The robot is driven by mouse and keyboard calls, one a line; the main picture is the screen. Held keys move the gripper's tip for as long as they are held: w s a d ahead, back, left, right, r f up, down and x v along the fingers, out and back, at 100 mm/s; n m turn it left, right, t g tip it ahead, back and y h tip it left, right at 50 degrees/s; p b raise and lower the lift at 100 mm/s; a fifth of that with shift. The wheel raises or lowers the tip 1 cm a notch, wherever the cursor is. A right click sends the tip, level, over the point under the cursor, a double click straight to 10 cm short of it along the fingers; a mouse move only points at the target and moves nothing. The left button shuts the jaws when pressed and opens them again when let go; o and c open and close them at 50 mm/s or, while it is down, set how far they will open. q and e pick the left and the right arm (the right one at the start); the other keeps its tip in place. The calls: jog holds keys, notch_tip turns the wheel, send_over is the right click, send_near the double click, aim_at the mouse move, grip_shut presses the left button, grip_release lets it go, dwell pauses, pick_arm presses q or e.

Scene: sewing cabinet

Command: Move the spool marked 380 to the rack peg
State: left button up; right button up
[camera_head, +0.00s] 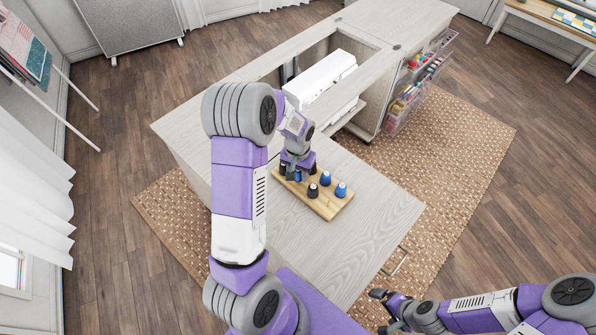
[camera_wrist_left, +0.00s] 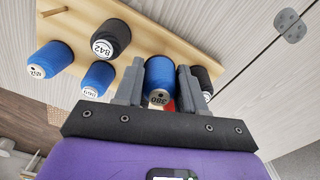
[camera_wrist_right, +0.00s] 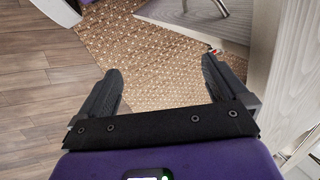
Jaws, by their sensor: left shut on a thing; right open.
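The blue spool marked 380 (camera_wrist_left: 159,80) sits between the fingers of my left gripper (camera_wrist_left: 158,88) in the left wrist view, label end toward the camera. The left gripper is shut on it at the wooden rack (camera_head: 338,204). The head view shows the left gripper (camera_head: 296,170) over the rack's far left end, hiding most of that spool. A bare rack peg (camera_wrist_left: 54,12) shows at the upper left of the left wrist view. My right gripper (camera_wrist_right: 163,85) is open and empty above the floor, beside the cabinet; it also shows in the head view (camera_head: 384,305).
Beside the held spool are a black spool marked 842 (camera_wrist_left: 110,40), blue spools (camera_wrist_left: 98,78) and (camera_wrist_left: 50,65), and another black spool (camera_wrist_left: 203,80). The rack stands on the pale wood cabinet top (camera_head: 375,225), clear around it. A white sewing machine (camera_head: 322,75) is behind.

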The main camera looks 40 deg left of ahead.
pick_arm(q)
jog(key=shift+f+b, duration=0.5)
jog(key=shift+f, duration=0.25)
jog(key=o, duration=1.1)
notch_tip(320, 180, up, 8)
jog(key=p, duration=0.1)
jog(key=shift+f+p, duration=0.2)
jog(key=shift+p, duration=0.15)
